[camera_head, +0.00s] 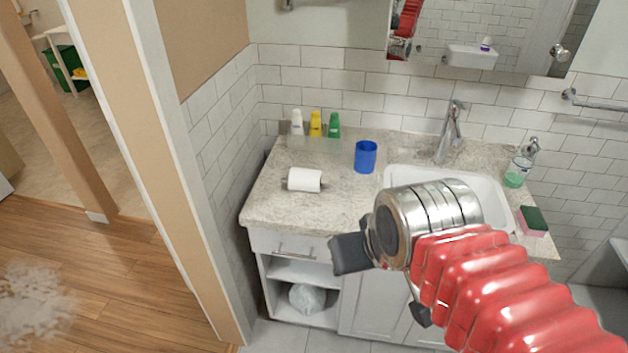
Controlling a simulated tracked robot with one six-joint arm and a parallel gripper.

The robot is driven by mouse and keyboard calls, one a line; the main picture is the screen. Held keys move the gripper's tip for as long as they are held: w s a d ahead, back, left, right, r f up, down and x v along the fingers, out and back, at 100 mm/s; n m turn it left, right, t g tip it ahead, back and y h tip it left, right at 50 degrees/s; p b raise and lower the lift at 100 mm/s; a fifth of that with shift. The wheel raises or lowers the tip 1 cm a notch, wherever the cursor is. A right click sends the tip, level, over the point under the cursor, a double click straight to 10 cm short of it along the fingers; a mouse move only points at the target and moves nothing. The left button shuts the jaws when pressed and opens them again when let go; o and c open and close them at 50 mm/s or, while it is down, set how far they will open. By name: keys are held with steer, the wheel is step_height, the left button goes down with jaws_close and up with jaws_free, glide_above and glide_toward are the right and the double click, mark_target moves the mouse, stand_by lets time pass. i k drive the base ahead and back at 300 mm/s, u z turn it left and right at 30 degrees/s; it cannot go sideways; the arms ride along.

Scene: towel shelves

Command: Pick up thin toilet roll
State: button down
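A white toilet roll (305,180) lies on its side on the left part of the stone counter (325,210), near its front. Small dark bits show at both ends of it. My gripper (384,284) hangs in front of the counter, to the right of the roll and nearer the camera, apart from it. Its two dark fingers show on either side of the silver wrist, spread apart. The space between them is partly hidden by my wrist and red arm, and I see nothing held.
A blue cup (366,156) stands right of the roll, beside the sink (490,200) and faucet (450,130). White, yellow (316,124) and green bottles stand behind it. A soap dispenser (518,171) and sponge (533,220) sit at right. A wall edge (165,150) stands left.

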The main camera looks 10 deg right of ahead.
mark_target(300, 179)
steer(key=z, duration=0.05)
steer(key=k, duration=0.5)
steer(key=u, duration=1)
steer(key=i, duration=1.5)
steer(key=u, duration=0.05)
